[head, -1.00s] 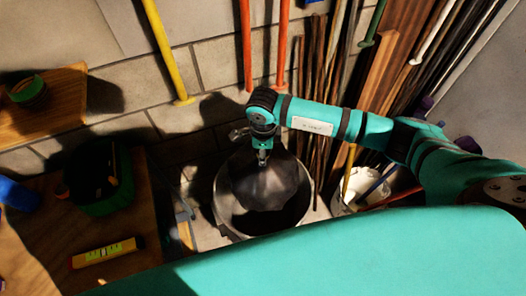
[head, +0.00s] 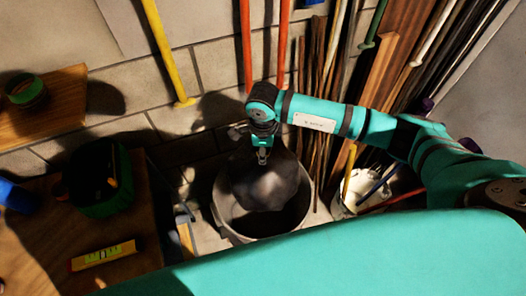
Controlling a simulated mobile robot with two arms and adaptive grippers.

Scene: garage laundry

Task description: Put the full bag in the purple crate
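A dark, bulging bag (head: 268,187) hangs below my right gripper (head: 262,156). The gripper's fingers are together at the top of the bag, pinching it. The bag is at the mouth of a grey round bin (head: 232,224), its lower part within the rim as seen from above. I cannot tell whether the bag touches the bin's wall. My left gripper is not in view. No purple crate shows in the head view.
A wooden bench (head: 40,243) at the left holds a dark green bucket (head: 97,190) and a yellow level (head: 103,255). A white bucket (head: 347,206) with sticks stands right of the bin. Long poles lean on the wall behind.

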